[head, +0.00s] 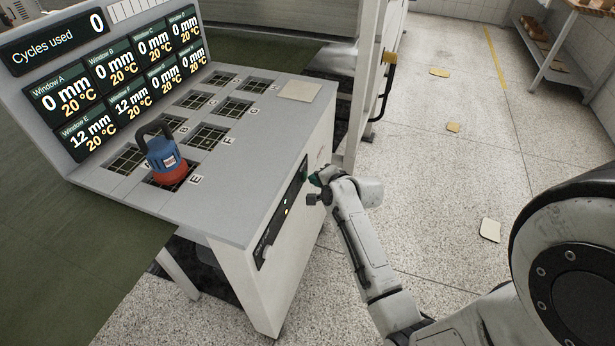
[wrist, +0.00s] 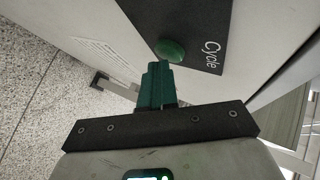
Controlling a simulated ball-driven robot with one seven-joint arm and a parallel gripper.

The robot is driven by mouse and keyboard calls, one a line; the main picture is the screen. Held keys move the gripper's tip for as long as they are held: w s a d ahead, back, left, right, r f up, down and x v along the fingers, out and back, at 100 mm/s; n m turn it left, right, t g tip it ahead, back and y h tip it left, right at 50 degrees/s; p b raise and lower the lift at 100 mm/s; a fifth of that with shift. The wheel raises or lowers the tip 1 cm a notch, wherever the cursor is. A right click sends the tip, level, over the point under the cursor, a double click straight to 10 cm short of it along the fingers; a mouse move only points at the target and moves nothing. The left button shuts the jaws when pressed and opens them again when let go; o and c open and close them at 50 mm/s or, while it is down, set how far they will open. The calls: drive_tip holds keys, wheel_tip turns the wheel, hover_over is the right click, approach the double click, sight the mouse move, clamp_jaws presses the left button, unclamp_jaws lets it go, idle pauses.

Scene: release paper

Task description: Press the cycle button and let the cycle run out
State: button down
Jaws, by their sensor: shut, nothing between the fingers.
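The green round cycle button (wrist: 170,51) sits on a dark panel marked "Cycle" in the wrist view. My gripper (wrist: 158,70) is shut and empty, its green fingertips right at the button's lower edge in the picture; I cannot tell whether they touch it. In the head view my gripper (head: 316,180) is at the right end of the dark panel (head: 283,212) on the machine's front, and it hides the button there. The display (head: 107,80) reads "Cycles used 0". Windows A to D show 0 mm, and Windows E and F show 12 mm, at 20 °C.
A blue and red weight-like object with a black handle (head: 165,158) stands on the grid marked E. A beige sheet (head: 299,91) lies on the machine top (head: 240,200). Several pale pieces, one a sheet (head: 490,230), lie on the floor. A shelf (head: 550,60) stands at the back right.

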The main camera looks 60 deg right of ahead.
drive_tip(key=shift+s, duration=0.3)
drive_tip(key=shift+s+d+p, duration=0.2)
drive_tip(key=shift+s+p, duration=0.7)
drive_tip(key=shift+s, duration=2)
drive_tip(key=w+a+f+n+g+y, duration=0.15)
drive_tip(key=a+n+g+y, duration=0.35)
drive_tip(key=a+n, duration=1.2)
drive_tip(key=s+a+r+n+g, duration=0.1)
drive_tip(key=s+a+n+g, duration=0.1)
drive_tip(key=s+a, duration=0.3)
drive_tip(key=s+a+r+n+g, duration=0.2)
drive_tip(key=s+a, duration=0.3)
drive_tip(key=a, duration=0.4)
drive_tip(key=shift+s+a+n+y, duration=0.15)
drive_tip(key=shift+a+n+y, duration=0.15)
drive_tip(key=shift+n, duration=0.4)
idle(1.0)
